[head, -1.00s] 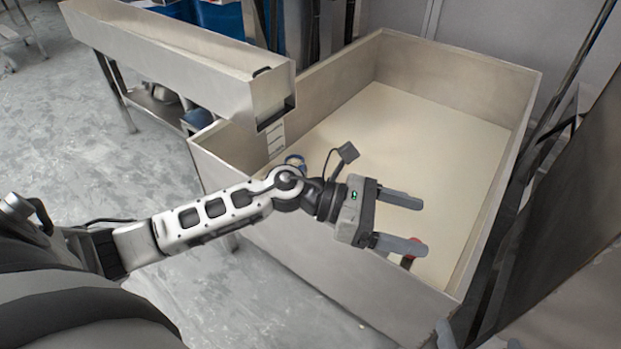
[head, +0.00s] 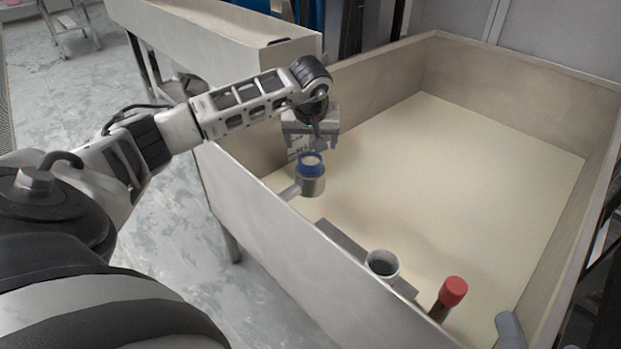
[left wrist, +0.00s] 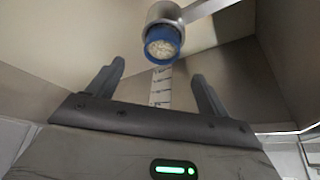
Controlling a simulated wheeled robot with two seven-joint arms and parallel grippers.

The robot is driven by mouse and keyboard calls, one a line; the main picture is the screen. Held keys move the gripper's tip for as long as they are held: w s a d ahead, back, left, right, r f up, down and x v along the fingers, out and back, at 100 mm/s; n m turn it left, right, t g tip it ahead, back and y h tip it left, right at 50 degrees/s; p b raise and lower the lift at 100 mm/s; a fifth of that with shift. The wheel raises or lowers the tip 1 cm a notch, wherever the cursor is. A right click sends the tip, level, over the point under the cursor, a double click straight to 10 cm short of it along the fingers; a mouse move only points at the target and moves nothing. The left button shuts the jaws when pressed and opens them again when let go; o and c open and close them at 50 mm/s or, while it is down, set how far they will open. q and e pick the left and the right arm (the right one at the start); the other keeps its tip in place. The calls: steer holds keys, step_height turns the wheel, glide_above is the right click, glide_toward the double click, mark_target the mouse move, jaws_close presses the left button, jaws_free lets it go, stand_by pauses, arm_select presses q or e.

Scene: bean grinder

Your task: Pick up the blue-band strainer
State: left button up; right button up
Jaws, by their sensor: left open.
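The blue-band strainer (head: 312,185) is a grey metal cup with a blue band around its top and pale contents. It is in the near left corner of the bin, its handle pointing to the lower left.
A large pale bin (head: 250,222) has raised walls around its floor. A grey cup (head: 383,264) and a red-topped dark object (head: 453,291) stand near its front wall. A trough (head: 225,30) adjoins at the upper left. The bin's middle and back floor is clear.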

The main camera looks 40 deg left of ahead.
mark_target(310, 156)
arm_select(q)
steer(key=b+x, duration=0.3)
steer(key=x, duration=0.4)
steer(key=shift+a+f+b, duration=0.1)
steer(key=shift+f+b, duration=0.25)
steer(key=shift+a+f, duration=0.1)
steer(key=c, duration=1.4)
arm_select(e)
step_height(310, 156, up, 7)
steer(key=w+d+n+t+y, duration=0.1)
steer(key=w+n+t+y, duration=0.1)
steer(key=n+t, duration=0.2)
steer(key=shift+w+r+n+t+y, duration=0.2)
steer(key=shift+n+t+y, duration=0.2)
steer(key=shift+n, duration=0.4)
